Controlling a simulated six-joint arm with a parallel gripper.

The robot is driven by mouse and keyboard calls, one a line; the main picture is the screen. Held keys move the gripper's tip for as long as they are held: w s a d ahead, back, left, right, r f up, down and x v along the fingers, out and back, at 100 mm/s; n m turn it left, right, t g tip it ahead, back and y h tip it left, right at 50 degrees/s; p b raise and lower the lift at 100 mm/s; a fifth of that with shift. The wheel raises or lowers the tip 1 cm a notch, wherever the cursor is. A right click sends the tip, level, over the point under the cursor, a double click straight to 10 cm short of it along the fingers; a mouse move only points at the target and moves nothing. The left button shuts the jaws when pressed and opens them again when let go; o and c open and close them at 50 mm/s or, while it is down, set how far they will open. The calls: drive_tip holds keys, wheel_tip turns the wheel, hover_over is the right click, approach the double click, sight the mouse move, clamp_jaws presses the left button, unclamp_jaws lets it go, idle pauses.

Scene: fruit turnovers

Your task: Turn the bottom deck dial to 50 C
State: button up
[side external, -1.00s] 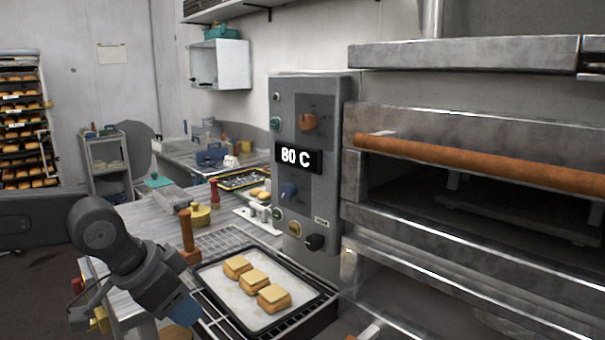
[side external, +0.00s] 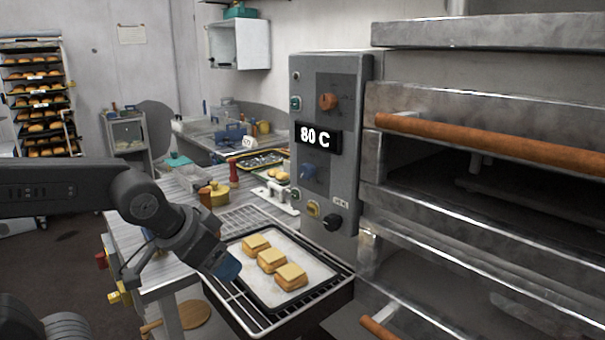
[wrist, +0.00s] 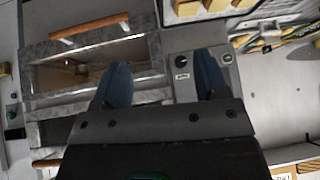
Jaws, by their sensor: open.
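The grey oven control panel (side external: 350,150) stands upright beside the decks, with a display (side external: 318,136) reading 80 C. The black dial (wrist: 181,62) shows there beyond the fingers, nearer the right one.
A tray (side external: 322,268) of golden pastries lies on a rack in front of the panel, close to my gripper. A deck handle (side external: 480,138) juts out at the right.

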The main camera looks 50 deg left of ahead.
drive_tip(key=w+a+r+t+y, duration=0.25)
drive_tip(key=w+a+t, duration=0.25)
drive_tip(key=w+a, duration=0.65)
drive_tip(key=m+t+h, duration=0.4)
drive_tip(key=t, duration=0.2)
approach(303, 172)
drive_tip(key=w, duration=0.9)
drive_tip(key=shift+w+d, duration=0.15)
drive_tip(key=shift+w, duration=0.2)
drive_tip(key=shift+r, duration=0.1)
drive_tip(key=shift+c, duration=0.3)
drive_tip(key=c, duration=0.9)
drive_tip(key=shift+o, duration=0.2)
